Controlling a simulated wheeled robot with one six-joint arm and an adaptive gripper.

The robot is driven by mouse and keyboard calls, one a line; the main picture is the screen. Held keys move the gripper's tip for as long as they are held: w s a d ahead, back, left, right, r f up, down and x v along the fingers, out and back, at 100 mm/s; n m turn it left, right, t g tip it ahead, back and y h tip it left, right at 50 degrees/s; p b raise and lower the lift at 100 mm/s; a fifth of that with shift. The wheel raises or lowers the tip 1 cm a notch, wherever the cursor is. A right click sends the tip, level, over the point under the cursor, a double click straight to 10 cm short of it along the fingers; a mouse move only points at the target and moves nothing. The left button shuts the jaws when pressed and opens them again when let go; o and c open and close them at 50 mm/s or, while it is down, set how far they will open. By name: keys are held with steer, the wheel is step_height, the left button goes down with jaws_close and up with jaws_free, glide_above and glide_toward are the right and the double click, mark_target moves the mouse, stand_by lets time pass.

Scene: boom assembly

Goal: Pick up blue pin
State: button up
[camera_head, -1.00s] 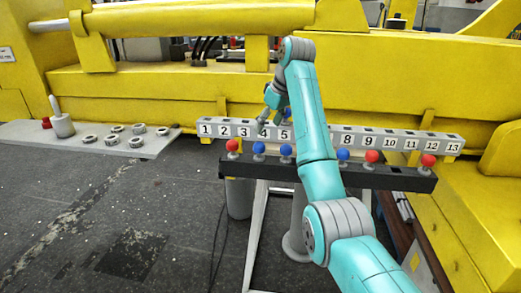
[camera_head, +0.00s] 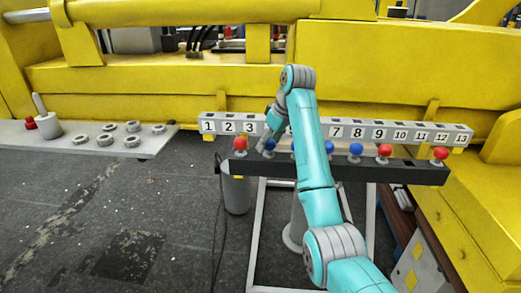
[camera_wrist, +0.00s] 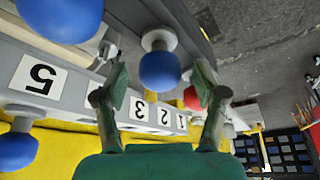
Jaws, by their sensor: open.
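In the wrist view a blue pin (camera_wrist: 160,70) with a round head and pale collar stands in the dark rail, between and just beyond my gripper's fingertips (camera_wrist: 161,88). The fingers are apart, with nothing held. In the head view my gripper (camera_head: 266,136) is low over the left part of the rail, beside a blue pin (camera_head: 270,144) that it partly covers. More blue pins (camera_head: 329,147) (camera_head: 355,149) stand further right. Two other blue heads (camera_wrist: 62,14) (camera_wrist: 17,151) show at the left of the wrist view.
Red pins (camera_head: 240,143) (camera_head: 384,150) (camera_head: 440,153) share the dark rail (camera_head: 405,172). A red head (camera_wrist: 192,98) is close to the right finger in the wrist view. The numbered bar (camera_head: 400,134) runs just behind. A grey table (camera_head: 60,145) with rings stands left.

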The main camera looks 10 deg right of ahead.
steer(key=shift+f, duration=0.25)
jaws_close()
steer(key=shift+a+r, duration=0.1)
steer(key=shift+r, duration=0.05)
